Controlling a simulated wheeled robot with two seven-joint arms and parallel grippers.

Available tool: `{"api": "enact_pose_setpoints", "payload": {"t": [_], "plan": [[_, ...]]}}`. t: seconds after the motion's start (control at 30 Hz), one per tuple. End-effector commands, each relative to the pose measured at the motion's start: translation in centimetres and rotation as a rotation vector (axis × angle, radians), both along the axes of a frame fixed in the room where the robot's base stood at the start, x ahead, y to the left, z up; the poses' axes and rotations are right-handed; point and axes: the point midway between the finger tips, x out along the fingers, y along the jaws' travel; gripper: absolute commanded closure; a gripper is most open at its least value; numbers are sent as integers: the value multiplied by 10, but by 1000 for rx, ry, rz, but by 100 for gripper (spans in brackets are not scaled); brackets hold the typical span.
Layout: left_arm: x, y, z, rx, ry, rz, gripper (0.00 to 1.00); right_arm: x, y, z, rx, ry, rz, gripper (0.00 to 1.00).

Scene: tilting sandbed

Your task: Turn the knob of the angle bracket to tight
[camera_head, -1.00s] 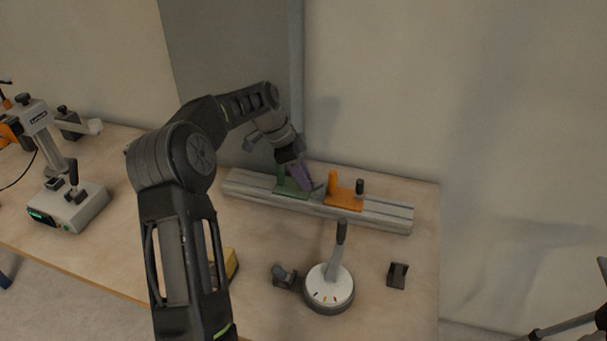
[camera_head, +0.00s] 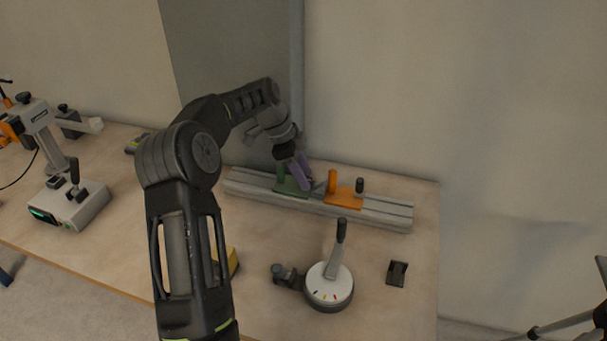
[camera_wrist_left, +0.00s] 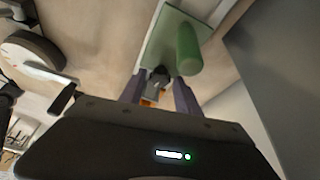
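A grey rail (camera_head: 385,212) on the table carries a green plate with an upright post (camera_head: 289,188) and an orange plate with an orange post and a dark knob (camera_head: 345,198). I cannot tell for sure which part is the angle bracket. Contact cannot be made out. The green post (camera_wrist_left: 187,50) is close beside one finger. My right gripper is not in view.
A round white dial base with a lever (camera_head: 329,288) stands in front of the rail, with a small dark block (camera_head: 397,273) to its right. A yellow object (camera_head: 232,262) is partly behind my left arm. A grey stand (camera_head: 70,203) is at the left. The wall is close behind the rail.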

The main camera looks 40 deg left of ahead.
Motion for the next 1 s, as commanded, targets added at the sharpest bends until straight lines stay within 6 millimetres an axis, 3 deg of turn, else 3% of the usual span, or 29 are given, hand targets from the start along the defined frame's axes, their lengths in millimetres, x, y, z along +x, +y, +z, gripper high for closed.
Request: {"api": "enact_pose_setpoints", "payload": {"t": [0.27, 0.7, 1.0], "plan": [[-1, 4, 9, 1, -1, 2, 61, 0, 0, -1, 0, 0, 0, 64], [-14, 24, 68, 0, -1, 0, 61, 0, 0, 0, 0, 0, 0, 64], [-15, 26, 72, 0, 0, 0, 61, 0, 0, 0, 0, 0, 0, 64]]}}
